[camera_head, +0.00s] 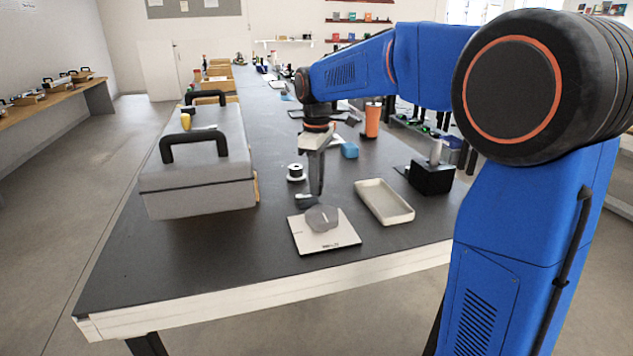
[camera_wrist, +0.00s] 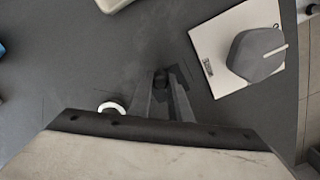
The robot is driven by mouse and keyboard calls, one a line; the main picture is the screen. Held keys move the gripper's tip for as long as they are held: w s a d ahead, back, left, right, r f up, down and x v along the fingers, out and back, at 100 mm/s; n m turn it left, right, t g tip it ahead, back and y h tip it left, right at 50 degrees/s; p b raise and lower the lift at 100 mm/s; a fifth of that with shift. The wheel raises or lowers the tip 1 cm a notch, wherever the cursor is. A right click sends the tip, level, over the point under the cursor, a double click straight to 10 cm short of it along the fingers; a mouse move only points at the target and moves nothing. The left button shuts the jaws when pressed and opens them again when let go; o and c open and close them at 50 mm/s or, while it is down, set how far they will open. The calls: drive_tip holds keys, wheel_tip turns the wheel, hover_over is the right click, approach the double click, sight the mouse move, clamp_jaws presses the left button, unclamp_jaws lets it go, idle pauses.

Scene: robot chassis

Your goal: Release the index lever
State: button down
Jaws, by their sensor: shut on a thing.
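My gripper (camera_head: 313,194) points down over the dark table, just behind a square white plate (camera_head: 337,236) with a grey many-sided knob (camera_head: 322,218) on it. In the wrist view the fingers (camera_wrist: 165,88) are close together at the tips, shut on a small dark piece (camera_wrist: 160,77). This piece may be the index lever, but its full shape is hidden by the fingers. The white plate (camera_wrist: 208,50) and the grey knob (camera_wrist: 255,56), with a pale line on top, lie to the right of the fingers there, apart from them.
A white tray (camera_head: 391,219) and a black block with a light cylinder (camera_head: 432,178) stand to the right. A large grey case (camera_head: 198,185) stands left. The table's front left is clear.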

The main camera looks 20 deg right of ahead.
drive_tip(key=c, duration=1.6)
unclamp_jaws()
drive_tip(key=shift+r, duration=0.1)
wheel_tip(320, 180, up, 17)
drive_tip(key=shift+r, duration=0.15)
drive_tip(key=s+d+f+m+t, duration=0.1)
drive_tip(key=s+d+f+m, duration=0.15)
drive_tip(key=s+f, duration=0.45)
drive_tip(key=s+d+f+m+t, duration=0.1)
drive_tip(key=s+d+f+m, duration=0.15)
drive_tip(key=s, duration=0.85)
drive_tip(key=s+f+m+t, duration=0.1)
drive_tip(key=s+f+m, duration=0.1)
drive_tip(key=s+f, duration=0.3)
drive_tip(key=s+d+f+m+t, duration=0.1)
drive_tip(key=s+f, duration=0.4)
drive_tip(key=s+d+f+m, duration=0.1)
drive_tip(key=s+f+m, duration=0.1)
drive_tip(key=s+f, duration=0.3)
drive_tip(key=shift+d+f+m+t, duration=0.1)
drive_tip(key=shift+f+m+t, duration=0.2)
drive_tip(key=shift+f+t, duration=0.1)
